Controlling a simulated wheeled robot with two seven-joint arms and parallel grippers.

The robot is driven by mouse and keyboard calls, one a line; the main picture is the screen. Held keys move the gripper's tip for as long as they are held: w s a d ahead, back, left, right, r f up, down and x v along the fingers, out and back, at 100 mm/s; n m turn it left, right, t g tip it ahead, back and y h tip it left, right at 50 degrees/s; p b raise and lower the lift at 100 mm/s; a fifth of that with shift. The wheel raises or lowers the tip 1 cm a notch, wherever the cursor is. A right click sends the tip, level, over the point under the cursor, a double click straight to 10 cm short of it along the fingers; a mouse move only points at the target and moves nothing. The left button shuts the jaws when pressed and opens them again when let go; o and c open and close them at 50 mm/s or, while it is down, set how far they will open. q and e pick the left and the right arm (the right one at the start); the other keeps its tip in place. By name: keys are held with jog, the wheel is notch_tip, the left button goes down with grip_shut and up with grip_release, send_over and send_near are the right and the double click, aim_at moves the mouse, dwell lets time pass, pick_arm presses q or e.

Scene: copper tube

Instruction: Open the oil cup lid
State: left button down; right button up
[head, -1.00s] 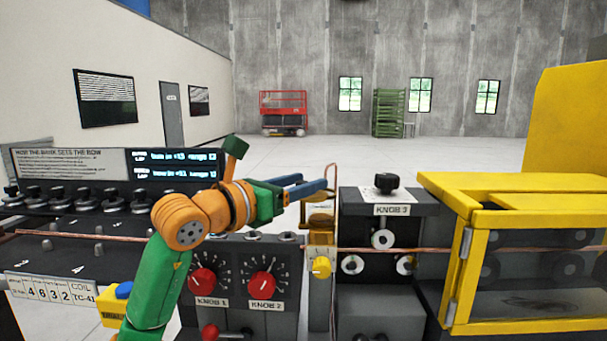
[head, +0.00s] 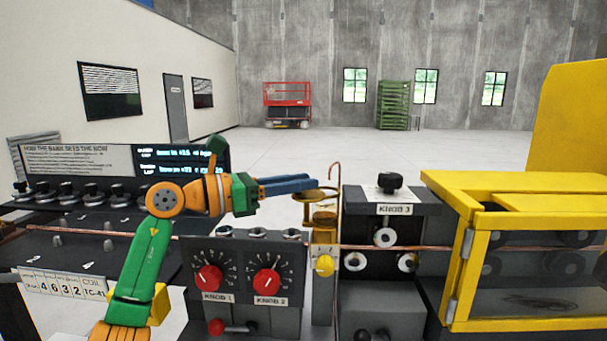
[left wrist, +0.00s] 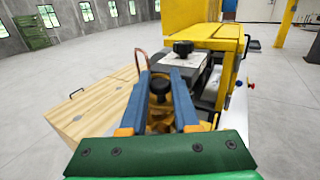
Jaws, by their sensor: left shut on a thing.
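The oil cup (head: 325,216) is a small brass and amber vessel on a post above a yellow knob, near the middle of the head view. A round brass lid (head: 318,194) shows at its top, under my fingertips. My left gripper (head: 314,183) reaches in from the left with blue fingers almost level. In the left wrist view, its fingers (left wrist: 161,80) are on either side of a dark round knob (left wrist: 159,88), with brass below. The gripper is shut on the lid. I cannot tell clearly whether the lid is apart from the cup. My right gripper is not in view.
A thin copper hook (head: 334,172) rises just behind the cup. The KNOB 3 block (head: 397,209) and the yellow guard frame (head: 520,190) stand to the right. The KNOB 1 and KNOB 2 panel (head: 242,275) is below my arm. Air above the cup is clear.

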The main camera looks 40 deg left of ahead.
pick_arm(q)
jog(key=shift+a+r+g+h, duration=0.1)
jog(key=shift+r+g+h, duration=0.05)
jog(key=shift+g+h, duration=0.2)
jog(key=shift+m, duration=0.4)
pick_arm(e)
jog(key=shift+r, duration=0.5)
pick_arm(q)
jog(key=c, duration=0.7)
grip_release()
jog(key=shift+f, duration=0.2)
jog(key=shift+a, duration=0.1)
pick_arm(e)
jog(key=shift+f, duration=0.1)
pick_arm(q)
jog(key=b+v, duration=0.3)
jog(key=v, duration=0.4)
jog(key=shift+a, duration=0.1)
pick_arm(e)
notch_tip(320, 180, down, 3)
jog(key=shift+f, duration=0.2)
